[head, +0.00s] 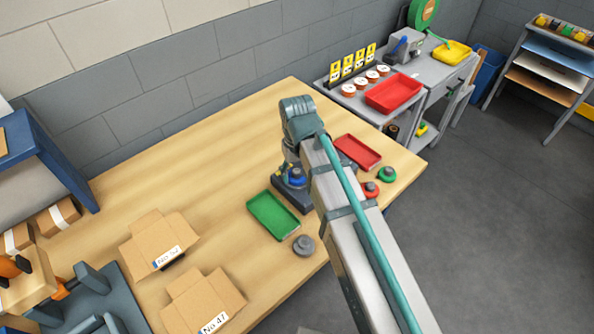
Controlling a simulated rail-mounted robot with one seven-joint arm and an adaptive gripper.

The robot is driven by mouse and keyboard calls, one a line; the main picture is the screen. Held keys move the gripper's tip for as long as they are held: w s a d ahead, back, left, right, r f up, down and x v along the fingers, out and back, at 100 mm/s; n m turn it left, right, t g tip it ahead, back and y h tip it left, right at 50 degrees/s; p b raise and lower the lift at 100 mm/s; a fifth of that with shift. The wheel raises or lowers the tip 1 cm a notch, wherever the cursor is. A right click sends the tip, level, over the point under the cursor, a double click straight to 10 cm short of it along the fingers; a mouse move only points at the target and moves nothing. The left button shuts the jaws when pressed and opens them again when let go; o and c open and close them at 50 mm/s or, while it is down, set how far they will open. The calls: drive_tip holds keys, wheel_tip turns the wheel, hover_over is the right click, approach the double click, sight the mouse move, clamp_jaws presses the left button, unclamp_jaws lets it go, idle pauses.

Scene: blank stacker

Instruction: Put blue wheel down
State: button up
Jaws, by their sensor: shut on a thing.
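My gripper (290,171) is beyond the arm at the middle of the wooden table (190,130), pointing down and partly hidden by my arm. It is shut on a small blue wheel (297,176). The wheel is over or on a dark blue-grey piece (291,202); I cannot tell whether they touch. A green tray (264,207) lies empty just in front and left of it. A red tray (357,152) lies to the right, behind my arm. A red wheel (371,189), a green wheel (387,174) and a grey wheel (303,244) rest near the table's front edge.
Open cardboard boxes (158,241) stand at the front left, beside a grey fixture (92,285). A blue shelf (38,145) stands at the left. A grey cart (345,99) with a red tray (393,93) stands beyond the table. The table's back left is clear.

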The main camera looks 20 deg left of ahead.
sight(297, 171)
drive_tip(key=shift+f, duration=0.15)
drive_tip(key=o, duration=1.2)
wheel_tip(297, 171, up, 13)
drive_tip(key=b, duration=0.2)
drive_tip(key=shift+f, duration=0.1)
